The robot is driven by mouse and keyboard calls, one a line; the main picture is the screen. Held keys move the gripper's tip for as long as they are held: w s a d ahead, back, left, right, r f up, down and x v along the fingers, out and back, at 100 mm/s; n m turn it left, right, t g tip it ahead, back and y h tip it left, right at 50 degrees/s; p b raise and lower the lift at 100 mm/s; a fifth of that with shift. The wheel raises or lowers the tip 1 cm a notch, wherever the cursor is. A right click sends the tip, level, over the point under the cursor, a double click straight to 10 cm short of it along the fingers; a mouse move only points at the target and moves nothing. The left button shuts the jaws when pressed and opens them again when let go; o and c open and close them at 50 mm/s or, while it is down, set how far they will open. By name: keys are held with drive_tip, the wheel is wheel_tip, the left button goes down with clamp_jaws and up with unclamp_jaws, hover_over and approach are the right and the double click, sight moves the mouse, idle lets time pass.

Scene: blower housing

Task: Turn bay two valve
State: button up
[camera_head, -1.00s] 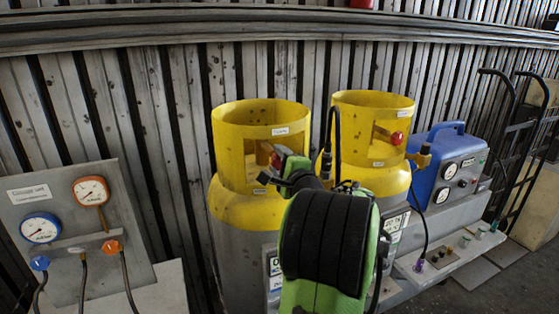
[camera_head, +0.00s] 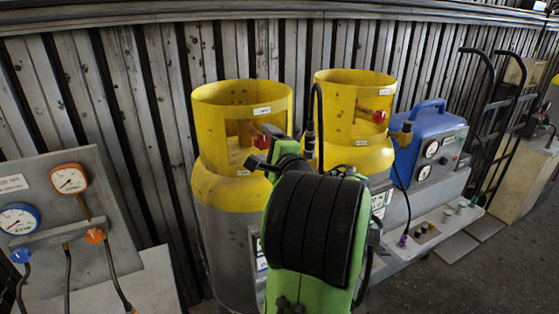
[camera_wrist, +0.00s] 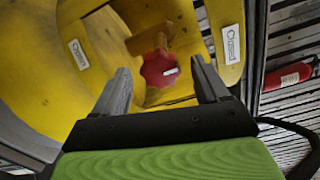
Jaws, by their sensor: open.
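Two yellow-collared gas cylinders stand side by side, a left cylinder (camera_head: 215,190) and a right cylinder (camera_head: 368,158). The left one's red valve knob (camera_head: 262,140) sits inside its collar opening; the right one has its own red knob (camera_head: 379,117). My gripper (camera_wrist: 160,72) is open in the wrist view, its two grey fingers on either side of a red knob (camera_wrist: 155,68) with a white mark. I cannot tell whether they touch it. In the head view, my gripper (camera_head: 259,151) is at the left cylinder's knob. No bay number is readable.
A gauge panel (camera_head: 110,195) with hoses stands at the left. A blue machine (camera_head: 432,145) with dials and a black hand truck (camera_head: 490,130) stand at the right. The yellow collar (camera_wrist: 65,95) closely surrounds my fingers. A black hose (camera_head: 319,110) hangs between the cylinders.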

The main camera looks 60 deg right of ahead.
drive_tip(key=b+v, duration=0.2)
drive_tip(key=v, duration=1.1)
drive_tip(key=shift+b, duration=0.3)
drive_tip(key=shift+f, duration=0.1)
